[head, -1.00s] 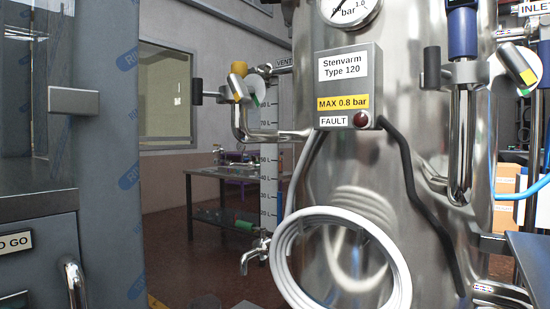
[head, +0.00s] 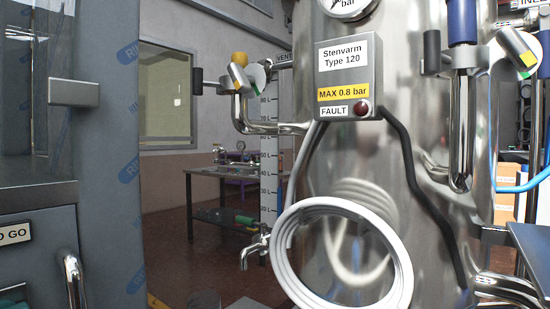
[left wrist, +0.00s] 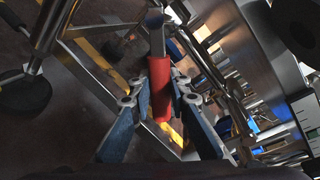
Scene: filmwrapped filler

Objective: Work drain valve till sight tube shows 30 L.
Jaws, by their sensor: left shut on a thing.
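In the left wrist view my left gripper (left wrist: 158,98) has its blue fingers closed around a red handle sleeve (left wrist: 160,78) on a metal lever. I cannot tell from the head view which fitting this handle belongs to. In the head view a pale scale strip (head: 268,185) with litre marks stands upright left of the steel tank (head: 400,190). The liquid level beside it is too small to read. A metal tap (head: 254,248) sticks out near the strip's lower end. Neither gripper shows in the head view; my right gripper is in no frame.
A coiled white hose (head: 397,270) hangs on the tank's front. A control box (head: 348,55) with a dark red FAULT lamp (head: 362,108) is above it. A grey cabinet (head: 35,225) fills the left. A bench (head: 232,174) stands behind, with open floor before it.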

